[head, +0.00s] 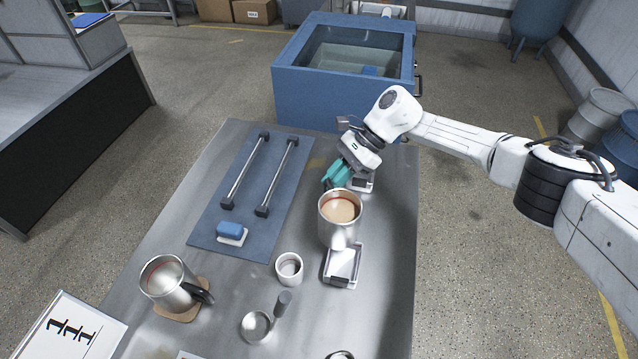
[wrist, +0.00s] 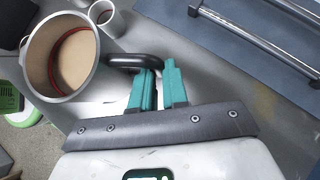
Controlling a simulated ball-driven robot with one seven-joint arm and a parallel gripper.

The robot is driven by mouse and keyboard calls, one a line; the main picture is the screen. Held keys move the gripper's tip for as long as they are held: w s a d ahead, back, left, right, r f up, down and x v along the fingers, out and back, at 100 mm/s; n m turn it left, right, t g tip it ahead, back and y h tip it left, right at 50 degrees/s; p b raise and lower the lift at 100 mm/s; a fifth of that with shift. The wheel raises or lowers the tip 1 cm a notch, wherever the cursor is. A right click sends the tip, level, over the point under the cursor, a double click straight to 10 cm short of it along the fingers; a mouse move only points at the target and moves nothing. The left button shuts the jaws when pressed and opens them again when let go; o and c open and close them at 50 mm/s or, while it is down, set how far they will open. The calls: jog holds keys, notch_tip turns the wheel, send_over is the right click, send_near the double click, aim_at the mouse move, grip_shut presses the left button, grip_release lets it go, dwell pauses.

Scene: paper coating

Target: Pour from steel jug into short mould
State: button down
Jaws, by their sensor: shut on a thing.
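The steel jug (head: 338,234) holds tan liquid and looks about upright near the right side of the table. It also shows in the wrist view (wrist: 38,62), with a red ring line inside. My gripper (head: 335,176) is behind it. In the wrist view my teal fingers (wrist: 157,82) are shut on its black handle (wrist: 136,61). A small, short white cup (head: 289,268), which looks like the short mould, stands left of and nearer than the jug. The wrist view shows this cup (wrist: 107,16) just beyond the jug's rim. I cannot tell whether the jug's base touches anything.
A white scale-like tray (head: 342,270) lies just in front of the jug. Another steel jug (head: 163,282) stands on a cork coaster at left. A small ladle (head: 256,326) lies in front. A blue mat (head: 247,200) bears two rods and a blue block (head: 230,229).

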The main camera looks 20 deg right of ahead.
jog(key=shift+a+r+n+t+p, duration=0.1)
jog(key=shift+r+n+t+p, duration=0.25)
jog(key=shift+r+t+p, duration=0.45)
jog(key=shift+a+r+n+t+p, duration=0.1)
jog(key=shift+r+n+t+p, duration=0.35)
jog(key=shift+r, duration=0.65)
jog(key=shift+r+t, duration=0.25)
jog(key=shift+r+t+p, duration=0.25)
jog(key=shift+t+p, duration=0.05)
jog(key=shift+p, duration=0.1)
jog(key=shift+s+r, duration=0.1)
